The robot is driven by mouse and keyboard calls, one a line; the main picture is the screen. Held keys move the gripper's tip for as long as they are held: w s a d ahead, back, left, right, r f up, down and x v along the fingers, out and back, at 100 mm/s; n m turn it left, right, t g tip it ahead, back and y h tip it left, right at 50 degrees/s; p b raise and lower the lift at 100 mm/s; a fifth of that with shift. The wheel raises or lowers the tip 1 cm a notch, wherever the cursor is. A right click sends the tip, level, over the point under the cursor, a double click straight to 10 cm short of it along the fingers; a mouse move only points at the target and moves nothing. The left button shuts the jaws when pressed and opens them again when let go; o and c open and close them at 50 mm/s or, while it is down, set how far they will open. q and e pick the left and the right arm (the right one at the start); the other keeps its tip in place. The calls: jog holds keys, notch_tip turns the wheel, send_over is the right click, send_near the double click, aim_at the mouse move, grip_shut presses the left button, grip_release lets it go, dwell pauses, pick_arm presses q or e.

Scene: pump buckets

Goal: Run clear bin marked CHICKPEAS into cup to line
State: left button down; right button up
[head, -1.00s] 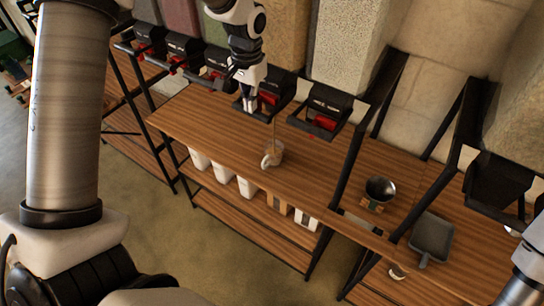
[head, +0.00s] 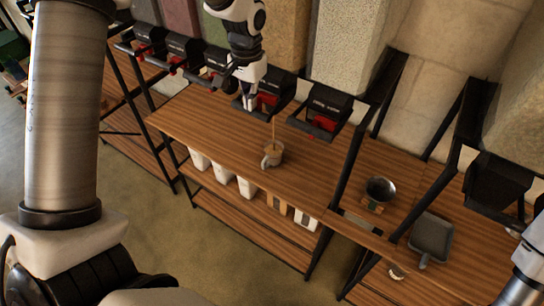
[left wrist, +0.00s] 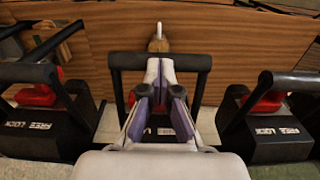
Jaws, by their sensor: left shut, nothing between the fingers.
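A cup (head: 272,155) with a handle stands on the wooden shelf under a dispenser with a red part (head: 268,101) and a black bar. A thin tan stream (head: 273,131) falls into it, and tan contents show inside. The cup also shows in the left wrist view (left wrist: 158,44). My left gripper (head: 249,104) is shut and empty at that dispenser's black bar; in the left wrist view its fingers overlap the bar (left wrist: 190,62), and contact is unclear. The clear bin (head: 278,40) above holds tan grains. The CHICKPEAS label and the cup's line are not readable. My right gripper is out of view.
Similar dispensers (head: 322,110) stand on both sides. White containers (head: 222,173) stand on the lower shelf. A metal bowl (head: 380,189) and a grey scoop (head: 432,238) lie at the right. The shelf around the cup is clear.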

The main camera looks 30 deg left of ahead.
pick_arm(q)
notch_tip(320, 180, up, 5)
jog(key=shift+s+r, duration=0.1)
jog(key=shift+r, duration=0.1)
jog(key=shift+s+r, duration=0.1)
jog(key=shift+r, duration=0.1)
jog(key=shift+w+r, duration=0.25)
jog(key=shift+r, duration=0.2)
jog(key=r, duration=0.4)
jog(key=shift+s, duration=0.2)
jog(key=shift+w, duration=0.1)
